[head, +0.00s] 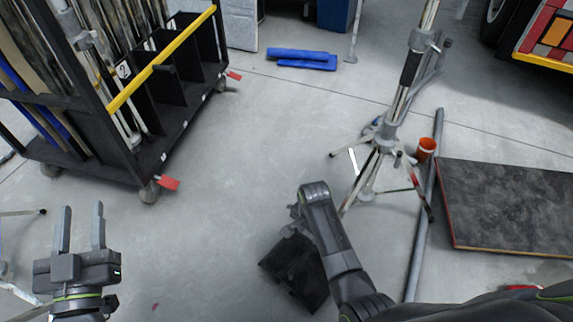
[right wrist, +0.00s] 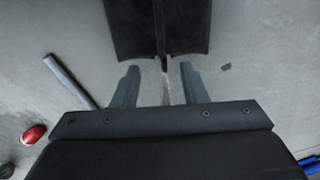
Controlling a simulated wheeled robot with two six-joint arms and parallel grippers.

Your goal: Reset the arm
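My left gripper (head: 82,208) is at the lower left of the head view, with its two fingers apart and nothing between them. My right arm (head: 330,235) reaches in from the lower right and bends at the wrist. In the right wrist view my right gripper (right wrist: 160,68) shows two fingers spread apart. A thin pale strip shows between them, not touching either finger. A black object (right wrist: 130,25) with two panels lies just beyond the fingertips. A black object (head: 292,272) also shows beside my right forearm in the head view. I cannot tell whether a fingertip touches it.
A black cart (head: 160,120) with a yellow bar (head: 160,65) stands at the left. The middle floor is clear.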

